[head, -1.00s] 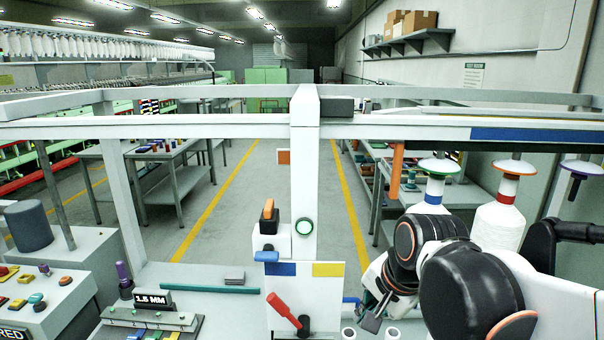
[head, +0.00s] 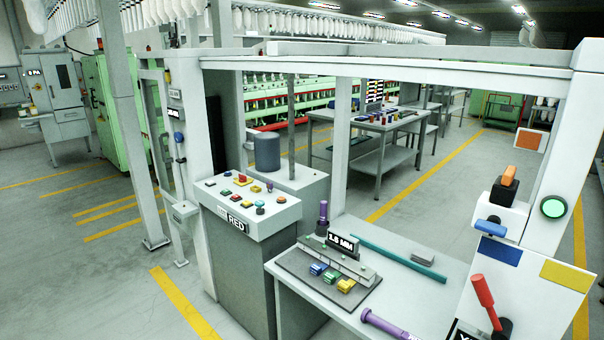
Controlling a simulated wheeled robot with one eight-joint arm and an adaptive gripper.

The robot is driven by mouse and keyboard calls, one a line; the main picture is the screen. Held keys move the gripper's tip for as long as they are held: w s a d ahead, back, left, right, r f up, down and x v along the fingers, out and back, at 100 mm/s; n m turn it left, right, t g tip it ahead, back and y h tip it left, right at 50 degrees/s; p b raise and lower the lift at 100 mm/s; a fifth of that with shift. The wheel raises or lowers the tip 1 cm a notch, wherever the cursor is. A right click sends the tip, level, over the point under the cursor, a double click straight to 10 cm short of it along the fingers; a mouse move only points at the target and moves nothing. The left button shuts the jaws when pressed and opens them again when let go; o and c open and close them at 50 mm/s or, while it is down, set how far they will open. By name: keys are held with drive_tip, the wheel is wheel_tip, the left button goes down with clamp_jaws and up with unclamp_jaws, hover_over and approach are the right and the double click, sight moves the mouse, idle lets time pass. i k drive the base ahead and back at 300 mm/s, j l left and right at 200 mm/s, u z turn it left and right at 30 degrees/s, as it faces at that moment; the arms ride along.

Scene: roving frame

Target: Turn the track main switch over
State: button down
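No readable label in view names the track main switch, so I cannot tell which control it is. A red-handled lever (head: 485,300) on a dark pivot sits on the white panel at the right, its handle tilted up and left. Above it an orange and black handle (head: 507,182) stands on a white box, with a blue tab (head: 491,228) below. A lit green round lamp (head: 553,207) is on the post beside it. At the left, a blue-knobbed lever (head: 179,143) stands upright on a grey post. My gripper is out of view.
A button console (head: 245,205) with a "RED" display stands left of the grey workbench (head: 420,295). The bench carries a "1.6 MM" fixture (head: 325,262) and a purple-handled piece (head: 388,324). Open floor (head: 80,265) with yellow lines lies at the left.

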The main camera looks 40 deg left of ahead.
sight(243, 179)
drive_tip(key=u, duration=1.95)
drive_tip(key=i+j+u, duration=0.35)
drive_tip(key=i, duration=0.65)
drive_tip(key=i+u, duration=0.35)
drive_tip(key=i, duration=0.7)
drive_tip(key=i+j, duration=0.1)
drive_tip(key=i, duration=0.7)
drive_tip(key=i+j, duration=0.1)
drive_tip(key=i, duration=0.65)
drive_tip(key=i+z, duration=0.2)
drive_tip(key=z, duration=0.2)
drive_tip(key=i+z, duration=0.2)
drive_tip(key=z, duration=0.2)
drive_tip(key=i+j+z, duration=0.2)
drive_tip(key=z, duration=0.2)
drive_tip(key=i+j+z, duration=0.2)
drive_tip(key=z, duration=0.2)
